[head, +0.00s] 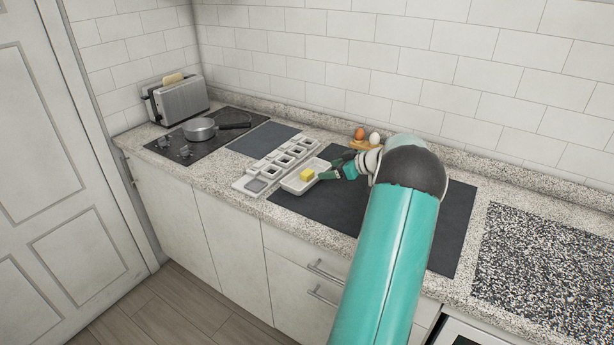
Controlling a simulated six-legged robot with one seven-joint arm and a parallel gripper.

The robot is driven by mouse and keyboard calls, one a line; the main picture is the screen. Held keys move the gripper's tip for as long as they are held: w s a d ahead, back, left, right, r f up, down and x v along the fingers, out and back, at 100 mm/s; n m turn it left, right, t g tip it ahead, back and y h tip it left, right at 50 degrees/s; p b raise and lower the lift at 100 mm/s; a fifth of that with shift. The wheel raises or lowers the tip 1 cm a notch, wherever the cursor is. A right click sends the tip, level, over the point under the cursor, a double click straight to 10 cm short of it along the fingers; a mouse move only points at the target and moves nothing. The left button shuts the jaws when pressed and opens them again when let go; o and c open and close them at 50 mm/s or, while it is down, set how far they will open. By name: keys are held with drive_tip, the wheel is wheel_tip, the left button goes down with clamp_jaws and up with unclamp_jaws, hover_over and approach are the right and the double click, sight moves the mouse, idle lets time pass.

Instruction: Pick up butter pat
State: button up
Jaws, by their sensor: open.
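The butter pat (307,174) is a small yellow block in a white shallow dish (292,188) on the counter, near the middle of the head view. The gripper is open and holds nothing that I can see. The gap between the fingers is too small to make out clearly, and I cannot tell whether a finger touches the butter.
A white tray with several square cups (257,185) stands left of the dish. Further left are a pan (200,129) on a black hob (167,149) and a toaster (178,101). Eggs (374,138) sit behind my gripper. A dark mat (323,209) lies under the dish.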

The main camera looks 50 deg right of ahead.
sight(307, 172)
drive_tip(key=x, duration=0.9)
drive_tip(key=shift+w, duration=0.15)
drive_tip(key=shift+a+r, duration=0.1)
drive_tip(key=c, duration=1.1)
